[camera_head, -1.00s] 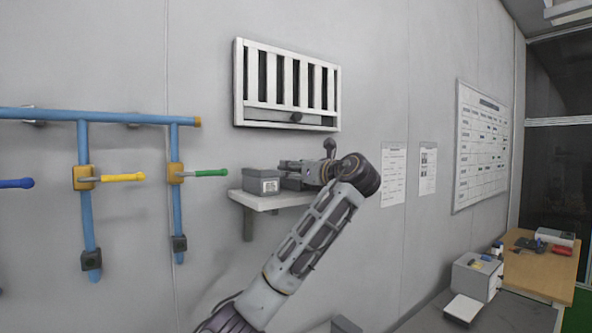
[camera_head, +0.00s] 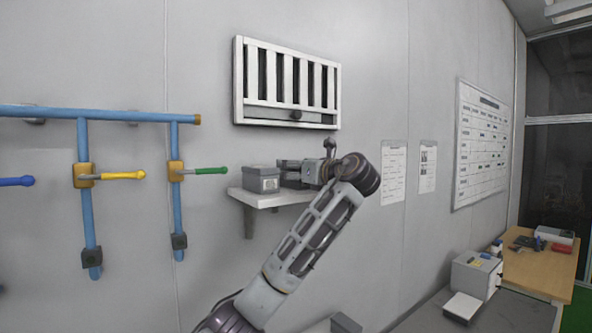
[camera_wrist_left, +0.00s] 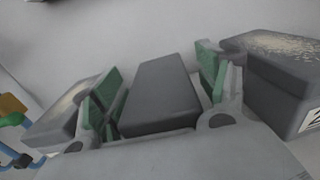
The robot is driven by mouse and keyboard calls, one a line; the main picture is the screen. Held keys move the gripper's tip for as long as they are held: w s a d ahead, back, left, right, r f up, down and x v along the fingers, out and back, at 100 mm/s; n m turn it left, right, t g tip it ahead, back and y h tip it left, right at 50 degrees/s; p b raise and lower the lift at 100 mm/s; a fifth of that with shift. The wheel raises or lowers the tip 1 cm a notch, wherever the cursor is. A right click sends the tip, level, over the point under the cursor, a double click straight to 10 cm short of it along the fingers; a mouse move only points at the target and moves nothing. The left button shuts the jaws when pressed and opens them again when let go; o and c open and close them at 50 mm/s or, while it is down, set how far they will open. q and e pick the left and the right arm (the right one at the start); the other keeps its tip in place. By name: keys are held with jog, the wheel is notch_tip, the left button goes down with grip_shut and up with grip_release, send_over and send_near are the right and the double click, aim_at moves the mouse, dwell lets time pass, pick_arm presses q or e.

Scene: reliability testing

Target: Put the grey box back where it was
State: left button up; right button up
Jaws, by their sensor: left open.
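A dark grey box (camera_wrist_left: 160,95) lies between the spread green-padded fingers of my left gripper (camera_wrist_left: 158,100) in the left wrist view. The fingers stand on either side of it, with narrow gaps. In the head view my left gripper (camera_head: 290,174) is over the white wall shelf (camera_head: 275,201), close beside a grey box with a label (camera_head: 262,180). The box between the fingers is mostly hidden there by the gripper. In the wrist view, grey boxes with worn, pale-speckled tops flank the gripper on the left (camera_wrist_left: 62,115) and right (camera_wrist_left: 275,72). My right gripper is not in view.
A slatted white vent panel (camera_head: 288,84) is on the wall above the shelf. Blue pipes (camera_head: 177,150) with coloured handles are on the left. A grey box (camera_head: 345,323) shows at the bottom edge. A bench and wooden table (camera_head: 545,270) stand at right.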

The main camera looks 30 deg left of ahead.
pick_arm(q)
jog(key=shift+r, duration=0.1)
jog(key=shift+s+d+b, duration=0.3)
jog(key=shift+d, duration=0.35)
jog(key=b+v, duration=0.3)
jog(key=v, duration=0.7)
jog(key=shift+d, duration=0.3)
jog(key=shift+s, duration=0.1)
